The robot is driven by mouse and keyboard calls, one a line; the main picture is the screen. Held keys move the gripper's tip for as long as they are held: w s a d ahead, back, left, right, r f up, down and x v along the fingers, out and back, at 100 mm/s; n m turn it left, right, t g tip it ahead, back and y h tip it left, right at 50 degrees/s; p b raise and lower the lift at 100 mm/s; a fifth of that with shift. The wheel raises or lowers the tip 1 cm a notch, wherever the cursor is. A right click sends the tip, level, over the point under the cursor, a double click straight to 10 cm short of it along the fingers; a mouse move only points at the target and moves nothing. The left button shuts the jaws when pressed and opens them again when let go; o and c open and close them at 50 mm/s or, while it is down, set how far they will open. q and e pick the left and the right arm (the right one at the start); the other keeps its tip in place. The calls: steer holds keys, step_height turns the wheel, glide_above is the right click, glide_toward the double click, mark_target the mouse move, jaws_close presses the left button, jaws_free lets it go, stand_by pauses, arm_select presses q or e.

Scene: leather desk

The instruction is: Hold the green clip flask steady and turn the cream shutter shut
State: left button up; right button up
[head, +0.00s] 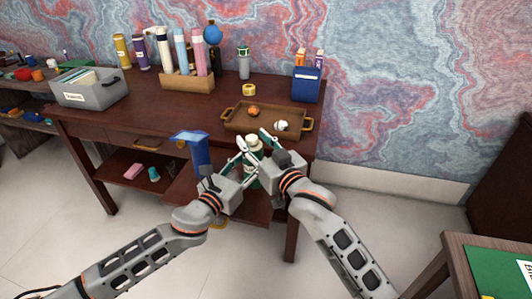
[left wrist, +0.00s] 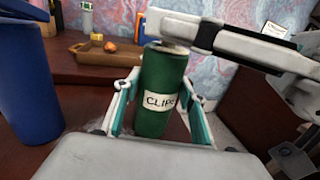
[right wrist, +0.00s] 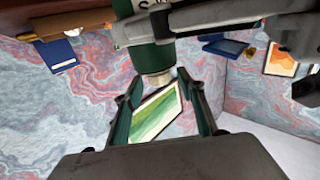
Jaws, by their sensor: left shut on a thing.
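The green clip flask (head: 254,176) is upright in front of the desk, mostly hidden by my grippers in the head view. Its label reads "CLIPS" in the left wrist view (left wrist: 155,112). My left gripper (head: 243,160) is shut on the flask's body, one finger on each side. The cream shutter (head: 253,142) is the round top of the flask, also seen in the right wrist view (right wrist: 158,78). My right gripper (head: 262,142) is at the shutter, its fingers apart on either side of it. Contact with the shutter is not clear.
A blue container (head: 197,150) stands close left of the left gripper. Behind the flask, a brown tray (head: 238,120) holds small items on the desk (head: 150,111). A blue box (head: 306,86) and a grey bin (head: 90,92) stand farther off.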

arm_select(q)
steer(key=shift+a+f, duration=0.1)
arm_select(e)
steer(key=v, duration=1)
steer(key=shift+s+d, duration=0.1)
steer(key=shift+s, duration=0.05)
arm_select(q)
steer(key=o, duration=1.3)
